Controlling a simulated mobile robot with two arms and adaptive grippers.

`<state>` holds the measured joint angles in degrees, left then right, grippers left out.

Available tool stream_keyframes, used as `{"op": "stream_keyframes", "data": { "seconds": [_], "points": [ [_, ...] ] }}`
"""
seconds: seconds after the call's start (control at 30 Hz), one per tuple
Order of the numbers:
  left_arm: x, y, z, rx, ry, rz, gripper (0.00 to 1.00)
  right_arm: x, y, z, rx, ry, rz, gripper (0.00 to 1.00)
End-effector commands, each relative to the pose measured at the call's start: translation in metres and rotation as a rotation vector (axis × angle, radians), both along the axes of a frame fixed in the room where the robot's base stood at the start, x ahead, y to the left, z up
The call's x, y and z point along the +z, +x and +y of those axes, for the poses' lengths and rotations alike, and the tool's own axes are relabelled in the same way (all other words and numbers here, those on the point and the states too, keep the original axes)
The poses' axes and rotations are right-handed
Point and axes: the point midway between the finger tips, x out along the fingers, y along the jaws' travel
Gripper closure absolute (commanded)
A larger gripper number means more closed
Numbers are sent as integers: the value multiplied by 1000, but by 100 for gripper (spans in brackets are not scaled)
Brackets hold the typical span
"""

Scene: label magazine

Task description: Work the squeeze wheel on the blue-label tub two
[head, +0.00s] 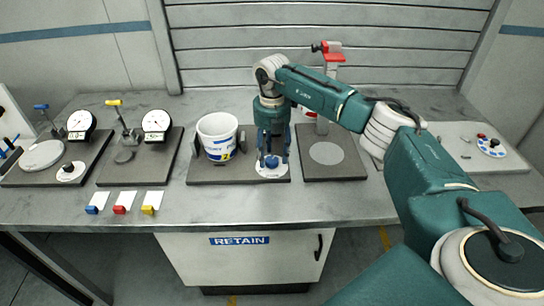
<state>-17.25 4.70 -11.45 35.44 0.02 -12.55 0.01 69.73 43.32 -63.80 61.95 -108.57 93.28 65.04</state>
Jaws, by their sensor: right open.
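The white tub (217,126) has a blue label marked with a yellow 2. It stands upright on a dark grey base plate (215,177) in the middle of the bench. A dark upright pad (196,147) stands at the tub's left side. A blue wheel (271,162) on a white disc (268,173) sits at the right end of the same plate. My right gripper (273,157) points down at the blue wheel, with its fingers open on either side of it. I cannot tell whether they touch it. My left gripper is not in view.
Two dial gauge stations, one with a yellow handle (114,103), stand at the left. Blue, red (119,210) and yellow blocks with white cards lie near the front edge. A red-topped press (331,56) stands behind my right arm; its plate (335,170) is right of the wheel.

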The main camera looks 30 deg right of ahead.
Motion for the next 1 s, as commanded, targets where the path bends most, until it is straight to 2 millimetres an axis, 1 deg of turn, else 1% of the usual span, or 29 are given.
{"op": "stream_keyframes", "data": {
  "seconds": [0.03, 0.3, 0.4, 0.5, 0.63, 1.0],
  "points": [
    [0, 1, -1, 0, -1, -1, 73, 12, 1, 0, 0, 0, -5, 49],
    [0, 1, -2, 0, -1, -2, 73, 70, 2, 0, 0, 1, -7, 49],
    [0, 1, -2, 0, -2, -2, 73, 86, 1, -1, -1, 0, -6, 49],
    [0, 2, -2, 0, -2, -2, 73, 97, 1, -1, -1, 0, -4, 49],
    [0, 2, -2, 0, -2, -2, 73, 104, 1, -1, -1, 0, -5, 49],
    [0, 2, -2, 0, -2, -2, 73, 105, 1, -1, -1, 0, -4, 49]
  ]
}}
